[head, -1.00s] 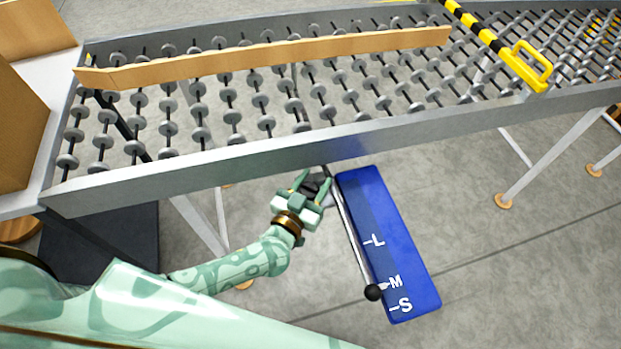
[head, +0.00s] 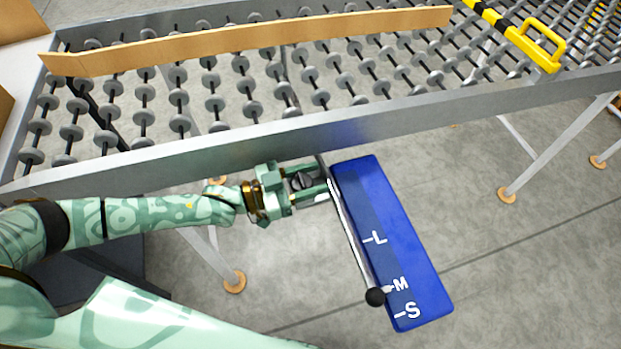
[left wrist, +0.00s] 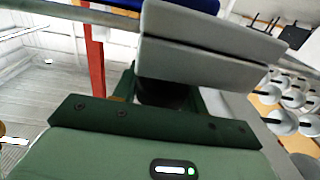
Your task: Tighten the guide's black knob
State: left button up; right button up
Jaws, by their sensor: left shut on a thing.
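The black knob (head: 302,181) is between the fingers of my left gripper (head: 320,182), just below the conveyor's front rail. The left gripper is shut on it, and its fingers hide part of it. In the left wrist view a dark round part (left wrist: 165,93) shows between the fingers, under a grey block (left wrist: 205,45). The guide (head: 250,38) is a long tan rail lying across the conveyor rollers. A grey rod with a black ball end (head: 375,296) runs along the blue scale plate (head: 395,240), with the ball near the M mark. My right gripper is out of view.
The roller conveyor (head: 260,142) spans the view above my left arm. A yellow handle (head: 535,45) on a black and yellow bar crosses it at right. A conveyor leg (head: 560,145) stands at right. The floor right of the blue plate is clear.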

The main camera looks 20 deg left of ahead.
pick_arm(q)
jog(key=shift+s+f+m+g, duration=0.1)
jog(key=shift+f+m+g, duration=0.05)
jog(key=shift+m+g, duration=0.2)
jog(key=o, duration=1)
jog(key=shift+c, duration=0.2)
jog(key=p+v, duration=0.1)
jog(key=v, duration=1.5)
jog(key=shift+a+f+p, duration=0.15)
jog(key=shift+a+p, duration=0.1)
jog(key=shift+p, duration=0.05)
